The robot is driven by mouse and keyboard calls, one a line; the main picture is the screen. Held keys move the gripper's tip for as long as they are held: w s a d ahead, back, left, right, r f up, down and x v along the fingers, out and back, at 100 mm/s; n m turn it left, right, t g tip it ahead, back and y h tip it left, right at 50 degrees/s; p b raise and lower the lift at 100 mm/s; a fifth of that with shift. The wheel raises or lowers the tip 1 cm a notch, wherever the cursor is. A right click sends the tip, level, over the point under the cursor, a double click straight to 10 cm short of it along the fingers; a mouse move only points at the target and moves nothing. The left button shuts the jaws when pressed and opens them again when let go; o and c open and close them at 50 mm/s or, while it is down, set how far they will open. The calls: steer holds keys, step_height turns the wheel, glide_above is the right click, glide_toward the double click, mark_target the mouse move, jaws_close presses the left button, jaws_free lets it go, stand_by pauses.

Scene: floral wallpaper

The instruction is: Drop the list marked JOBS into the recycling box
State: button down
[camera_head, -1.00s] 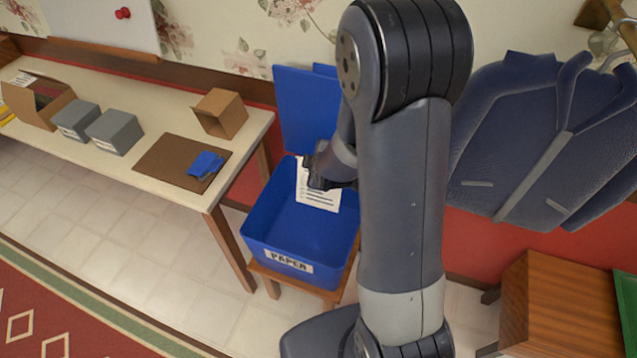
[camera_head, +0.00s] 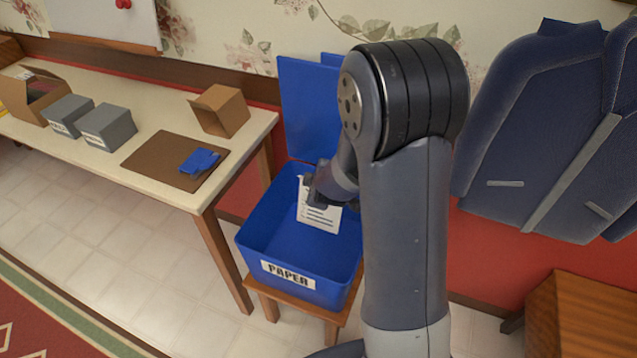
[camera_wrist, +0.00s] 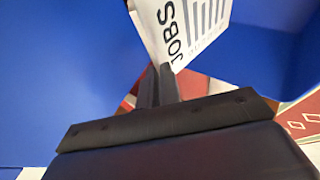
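The list marked JOBS (camera_wrist: 182,30) is a white sheet with dark print, its heading readable in the wrist view. My gripper (camera_wrist: 158,85) is shut on its edge. In the head view the list (camera_head: 318,213) hangs from my gripper (camera_head: 318,195), within the outline of the open blue recycling box. The box (camera_head: 262,232) is labelled PAPER and stands on a small wooden stool. Its blue lid (camera_head: 308,105) is raised at the back. Blue walls surround the list in the wrist view. My arm covers the box's right side.
A long table (camera_head: 160,118) at the left holds grey boxes (camera_head: 108,127), an open cardboard box (camera_head: 220,110) and a brown board (camera_head: 150,158) with a blue cloth-like item (camera_head: 200,161).

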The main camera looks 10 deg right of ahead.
steer(key=shift+f+b, duration=1.85)
steer(key=shift+f, duration=0.2)
steer(key=c, duration=1.6)
jaws_free()
steer(key=shift+o, duration=0.2)
steer(key=p+v, duration=0.5)
steer(key=v, duration=0.6)
steer(key=shift+w, duration=0.15)
